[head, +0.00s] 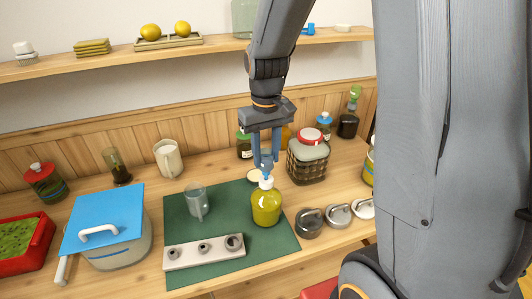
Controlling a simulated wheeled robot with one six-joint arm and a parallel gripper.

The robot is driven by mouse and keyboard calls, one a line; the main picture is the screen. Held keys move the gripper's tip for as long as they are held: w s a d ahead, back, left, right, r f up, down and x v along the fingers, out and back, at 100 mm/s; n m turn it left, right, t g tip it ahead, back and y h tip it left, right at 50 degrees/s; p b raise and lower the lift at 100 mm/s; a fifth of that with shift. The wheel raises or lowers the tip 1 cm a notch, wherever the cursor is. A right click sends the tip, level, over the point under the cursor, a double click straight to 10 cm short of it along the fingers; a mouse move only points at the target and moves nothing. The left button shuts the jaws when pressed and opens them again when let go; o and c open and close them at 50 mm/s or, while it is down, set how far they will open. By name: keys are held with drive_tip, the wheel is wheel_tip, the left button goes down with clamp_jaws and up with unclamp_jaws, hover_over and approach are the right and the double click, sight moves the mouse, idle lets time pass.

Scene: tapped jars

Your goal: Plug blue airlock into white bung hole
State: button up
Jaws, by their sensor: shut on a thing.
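My gripper (265,160) points down over the green mat and is shut on a small blue airlock (266,173), which is mostly hidden by the fingers. Directly below is a round jar of yellow-green liquid (266,207) with a white bung (266,184) in its neck. The lower end of the airlock is at or just above the top of the bung. I cannot tell from this view whether it touches the bung or is in the hole.
A red-lidded jar (308,155) stands close behind right. Grey lids (309,222) lie at right. A blue-lidded pot (120,247) stands left.

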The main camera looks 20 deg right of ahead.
drive_tip(key=shift+f, duration=0.75)
idle(0.3)
drive_tip(key=o, duration=1.3)
drive_tip(key=shift+o, duration=0.6)
drive_tip(key=shift+o, duration=1)
drive_tip(key=shift+r+p, duration=1.7)
drive_tip(key=shift+r, duration=0.6)
wheel_tip(320, 180, up, 8)
drive_tip(key=b, duration=0.2)
drive_tip(key=shift+b, duration=0.35)
drive_tip(key=shift+f, duration=0.1)
